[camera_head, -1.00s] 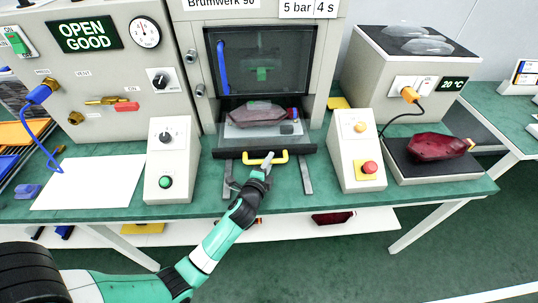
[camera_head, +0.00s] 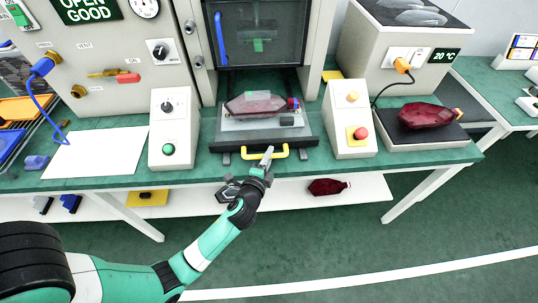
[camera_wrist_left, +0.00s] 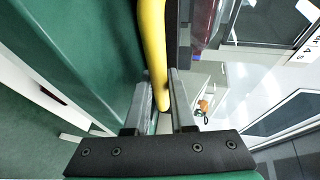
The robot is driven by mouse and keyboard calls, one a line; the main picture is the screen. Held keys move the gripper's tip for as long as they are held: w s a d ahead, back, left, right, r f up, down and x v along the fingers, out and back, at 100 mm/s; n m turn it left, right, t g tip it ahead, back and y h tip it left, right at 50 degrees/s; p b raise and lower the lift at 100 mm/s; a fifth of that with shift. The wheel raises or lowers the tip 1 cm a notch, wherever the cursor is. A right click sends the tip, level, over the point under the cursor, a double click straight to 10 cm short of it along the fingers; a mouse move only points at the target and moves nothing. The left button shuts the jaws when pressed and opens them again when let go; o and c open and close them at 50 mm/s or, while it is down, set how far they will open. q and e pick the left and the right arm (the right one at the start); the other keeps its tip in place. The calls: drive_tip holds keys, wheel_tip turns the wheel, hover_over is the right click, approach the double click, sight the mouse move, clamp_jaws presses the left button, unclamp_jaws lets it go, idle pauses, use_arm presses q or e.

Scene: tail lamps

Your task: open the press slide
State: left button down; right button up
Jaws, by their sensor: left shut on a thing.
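The press slide (camera_head: 231,142) is a dark tray drawn out at the front of the press, with a yellow handle (camera_head: 279,153) on its front edge. A red tail lamp (camera_head: 255,106) lies on the light plate of the slide. My left gripper (camera_head: 266,160) is shut on the yellow handle. In the left wrist view the yellow handle (camera_wrist_left: 154,50) runs between the two metal fingers of the left gripper (camera_wrist_left: 161,95). My right gripper is not in view.
Control boxes with buttons stand left (camera_head: 174,128) and right (camera_head: 349,118) of the slide. Another red lamp (camera_head: 427,115) rests on a dark plate at the right. A white sheet (camera_head: 97,154) lies at the left. A lower shelf (camera_head: 240,197) runs under the table.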

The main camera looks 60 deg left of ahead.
use_arm(q)
drive_tip(key=c, duration=1)
unclamp_jaws()
drive_tip(key=shift+c, duration=0.2)
drive_tip(key=p+v, duration=0.2)
drive_tip(key=v, duration=0.9)
drive_tip(key=shift+s, duration=0.2)
drive_tip(key=shift+d+r, duration=0.1)
drive_tip(key=shift+d, duration=0.05)
